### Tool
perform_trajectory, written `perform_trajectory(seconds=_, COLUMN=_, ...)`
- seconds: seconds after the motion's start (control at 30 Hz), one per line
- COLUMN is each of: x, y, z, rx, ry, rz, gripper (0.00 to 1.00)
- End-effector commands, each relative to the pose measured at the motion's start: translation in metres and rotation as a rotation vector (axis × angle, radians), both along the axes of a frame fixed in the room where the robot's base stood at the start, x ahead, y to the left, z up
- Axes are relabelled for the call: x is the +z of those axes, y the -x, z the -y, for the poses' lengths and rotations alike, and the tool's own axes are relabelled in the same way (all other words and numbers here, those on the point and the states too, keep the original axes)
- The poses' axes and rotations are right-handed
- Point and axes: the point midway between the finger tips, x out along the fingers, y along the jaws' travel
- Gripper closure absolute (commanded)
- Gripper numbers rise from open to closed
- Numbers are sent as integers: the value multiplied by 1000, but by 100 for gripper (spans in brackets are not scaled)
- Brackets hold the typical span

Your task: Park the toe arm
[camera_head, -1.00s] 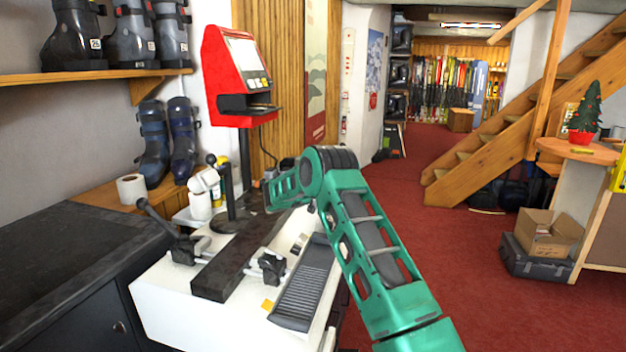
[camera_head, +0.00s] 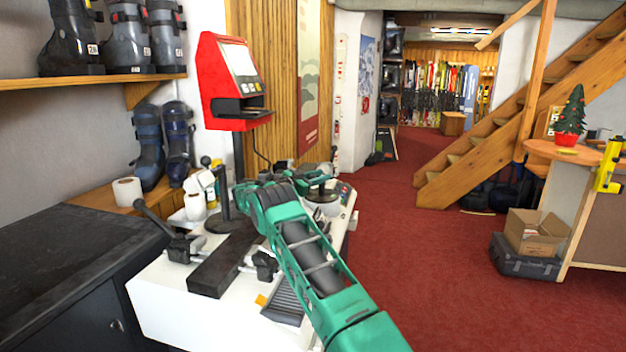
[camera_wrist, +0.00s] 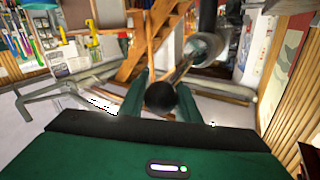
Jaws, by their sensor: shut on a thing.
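In the wrist view my gripper (camera_wrist: 160,92) is shut on a round black knob (camera_wrist: 160,96), between its two green fingers. A thin rod runs from the knob up and right to a grey metal cylinder (camera_wrist: 205,48), which looks like part of the toe arm; I cannot be sure. In the head view the white binding bench (camera_head: 170,305) has a dark bar (camera_head: 222,265) along its top and a black lever (camera_head: 153,220) at its left. A round metal part with a handle (camera_head: 322,184) shows at its far end. My green arm hides the jaws and much of the bench there.
A red screen unit (camera_head: 228,80) on a post stands behind the bench. A white jointed part (camera_head: 198,190) is beside the post. A dark counter (camera_head: 75,250) lies left. Red carpet (camera_head: 420,260) is free to the right, before a box (camera_head: 535,235) and a wooden counter.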

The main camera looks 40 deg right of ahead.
Motion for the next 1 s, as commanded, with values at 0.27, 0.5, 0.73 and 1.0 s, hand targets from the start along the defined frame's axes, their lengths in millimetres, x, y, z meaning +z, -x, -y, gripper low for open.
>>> perform_trajectory(seconds=0.27, x=-9, y=-1, z=7, rx=-19, ry=-12, rz=-9, gripper=100)
perform_trajectory(seconds=0.5, x=-9, y=-2, z=6, rx=-20, ry=-13, rz=-8, gripper=100)
perform_trajectory(seconds=0.73, x=-9, y=-3, z=4, rx=-17, ry=-12, rz=-6, gripper=68)
perform_trajectory(seconds=1.0, x=-5, y=0, z=7, rx=-23, ry=-8, rz=-4, gripper=53)
